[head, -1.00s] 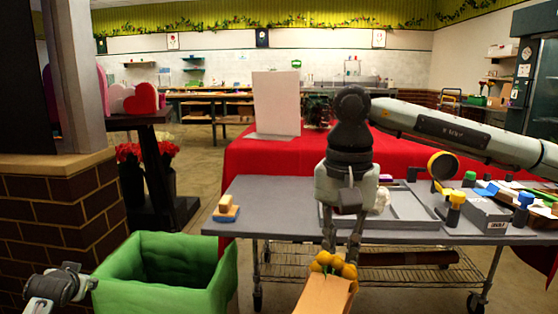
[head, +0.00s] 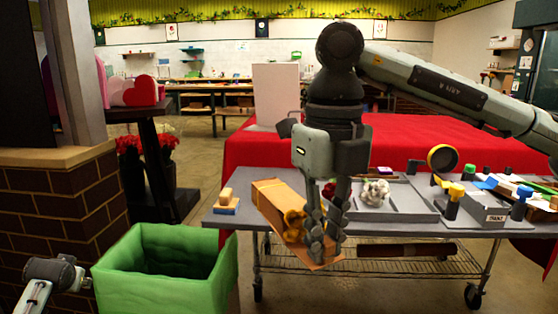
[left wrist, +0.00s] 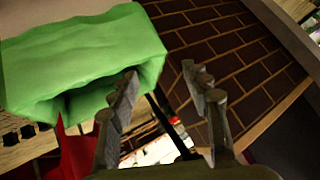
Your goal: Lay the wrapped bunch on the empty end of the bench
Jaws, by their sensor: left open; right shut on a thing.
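The wrapped bunch (head: 278,200) is a brown paper wrap with orange-yellow flower heads at its near end. My right gripper (head: 325,240) is shut on it by the flower end, in the head view. The wrap lies tilted over the near edge of the grey bench (head: 400,234), toward its left end. I cannot tell whether it touches the top. My left gripper (left wrist: 160,85) is open and empty in the left wrist view, near the green bin. In the head view only part of my left arm shows at lower left.
A sponge-like block (head: 226,202) sits on the bench's left corner. A grey tray (head: 385,200) with a white flower head (head: 374,191) lies right of the bunch. Tools and bottles crowd the bench's right side. A green bin (head: 165,268) stands at front left, beside a brick pillar (head: 55,215).

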